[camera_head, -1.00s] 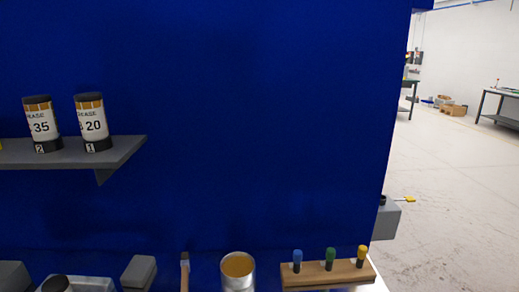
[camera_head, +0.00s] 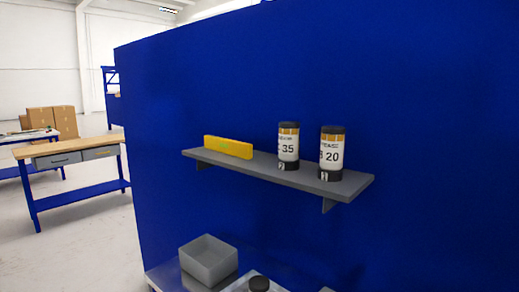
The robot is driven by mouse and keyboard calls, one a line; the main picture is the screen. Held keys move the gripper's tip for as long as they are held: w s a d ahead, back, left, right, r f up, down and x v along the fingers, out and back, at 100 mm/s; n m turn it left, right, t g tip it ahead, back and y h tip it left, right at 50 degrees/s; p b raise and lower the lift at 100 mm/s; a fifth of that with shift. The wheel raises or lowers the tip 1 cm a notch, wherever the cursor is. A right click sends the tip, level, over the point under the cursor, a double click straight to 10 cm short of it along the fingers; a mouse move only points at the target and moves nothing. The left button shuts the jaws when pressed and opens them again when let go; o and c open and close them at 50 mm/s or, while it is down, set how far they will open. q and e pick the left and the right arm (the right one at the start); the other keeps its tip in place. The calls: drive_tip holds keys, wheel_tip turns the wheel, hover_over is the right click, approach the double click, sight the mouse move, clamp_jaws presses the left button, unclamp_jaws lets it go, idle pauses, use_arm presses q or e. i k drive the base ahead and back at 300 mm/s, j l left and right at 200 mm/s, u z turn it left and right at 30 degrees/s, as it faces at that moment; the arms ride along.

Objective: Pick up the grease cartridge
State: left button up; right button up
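Two grease cartridges stand upright on a grey shelf (camera_head: 262,171) fixed to the blue wall. The cartridge marked 35 (camera_head: 288,148) has a white label, an amber band and black ends, with a small 2 at its base. The cartridge marked 20 (camera_head: 332,155) stands to its right, nearer the shelf's right end, and looks alike, with a small 1 at its base. Neither of my grippers shows in the head view.
A yellow block (camera_head: 228,147) lies on the shelf's left part. A wooden-topped workbench (camera_head: 70,149) and cardboard boxes (camera_head: 52,120) stand far left. Open floor lies between.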

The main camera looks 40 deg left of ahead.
sight(332, 137)
drive_tip(key=u, duration=0.9)
